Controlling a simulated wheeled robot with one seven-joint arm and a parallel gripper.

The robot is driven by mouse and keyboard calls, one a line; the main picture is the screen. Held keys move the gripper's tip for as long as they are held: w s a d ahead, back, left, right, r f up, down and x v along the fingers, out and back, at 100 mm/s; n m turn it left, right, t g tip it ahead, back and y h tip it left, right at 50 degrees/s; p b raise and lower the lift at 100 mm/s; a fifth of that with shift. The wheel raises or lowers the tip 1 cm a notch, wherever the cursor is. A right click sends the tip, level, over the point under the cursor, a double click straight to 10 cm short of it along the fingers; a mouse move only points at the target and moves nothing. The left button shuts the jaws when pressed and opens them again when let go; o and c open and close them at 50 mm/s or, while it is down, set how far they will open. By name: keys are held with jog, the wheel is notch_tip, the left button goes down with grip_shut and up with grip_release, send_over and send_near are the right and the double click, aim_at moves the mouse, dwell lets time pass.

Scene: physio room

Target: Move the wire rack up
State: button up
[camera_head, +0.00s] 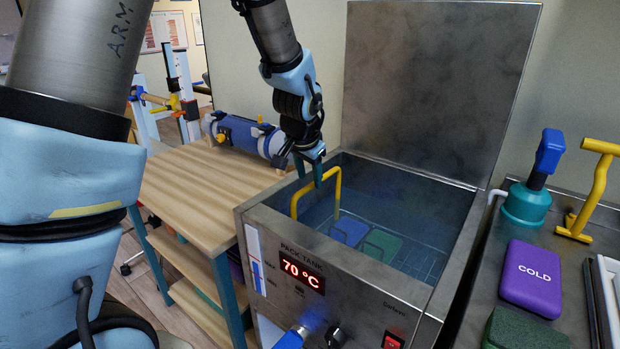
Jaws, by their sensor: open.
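The wire rack (428,262) lies low inside the steel pack tank (412,300), under bluish water or haze. A blue pack (349,231) and a green pack (383,245) sit in it. A yellow handle (337,188) rises from the rack's left side, its top bar near the level of the tank rim. My gripper (309,173) points down over the tank's left side with its teal fingers apart. The fingers are at the handle's top bar and overlap it in the picture. I cannot tell whether they touch it or straddle it.
The tank's lid (430,85) stands open behind it. A wooden table (200,190) with a blue cylinder (235,135) is at left. A steel counter at right holds a purple COLD pack (531,277), a teal pot (527,204) and a yellow-handled tool (592,195).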

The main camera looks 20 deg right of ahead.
jog(key=shift+x, duration=0.9)
grip_shut()
dwell(0.9)
